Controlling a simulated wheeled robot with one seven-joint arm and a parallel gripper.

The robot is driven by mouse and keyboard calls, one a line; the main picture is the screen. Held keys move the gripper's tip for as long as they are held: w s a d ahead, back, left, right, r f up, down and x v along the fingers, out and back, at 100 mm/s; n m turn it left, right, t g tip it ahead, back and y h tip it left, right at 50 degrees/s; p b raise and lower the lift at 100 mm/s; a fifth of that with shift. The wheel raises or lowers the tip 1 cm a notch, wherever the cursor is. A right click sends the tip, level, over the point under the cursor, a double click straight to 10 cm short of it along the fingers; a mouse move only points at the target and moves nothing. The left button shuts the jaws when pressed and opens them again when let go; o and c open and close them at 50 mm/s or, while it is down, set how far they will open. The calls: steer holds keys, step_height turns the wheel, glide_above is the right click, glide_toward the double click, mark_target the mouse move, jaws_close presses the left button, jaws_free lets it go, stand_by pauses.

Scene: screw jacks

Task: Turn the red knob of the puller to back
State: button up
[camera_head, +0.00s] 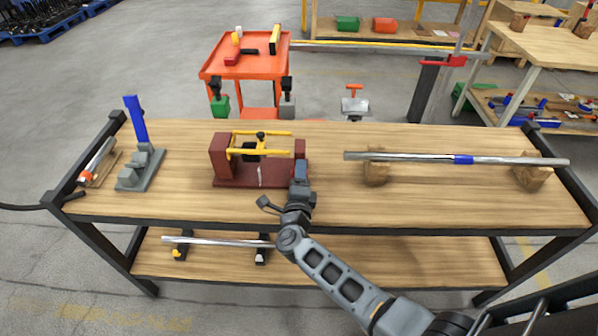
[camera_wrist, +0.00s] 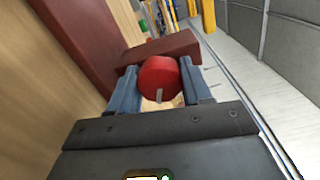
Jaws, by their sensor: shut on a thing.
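The puller (camera_head: 232,176) stands on the workbench in the head view, left of centre. It has a dark red base with upright end blocks, and yellow bars along its top. The red knob (camera_wrist: 160,78) shows in the wrist view as a round red cylinder with a small grey mark on its near face. My gripper (camera_head: 300,163) is at the right end of the puller and hides the knob in the head view. In the wrist view its two blue-grey fingers (camera_wrist: 157,82) are shut on the knob, one on each side.
A blue-handled grey tool (camera_head: 140,170) stands on the workbench at left. A metal rod (camera_head: 420,157) rests on wooden blocks at right. The bench surface (camera_head: 340,200) in front of the rod is clear. An orange cart (camera_head: 215,66) stands behind the bench.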

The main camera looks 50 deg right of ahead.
steer(key=n, duration=0.5)
steer(key=shift+n, duration=0.4)
steer(key=n, duration=0.5)
steer(key=shift+f, duration=0.1)
steer(key=shift+n, duration=0.3)
steer(key=shift+a, duration=0.1)
steer(key=o, duration=1.1)
steer(key=shift+c, duration=0.2)
steer(key=shift+v, duration=3.85)
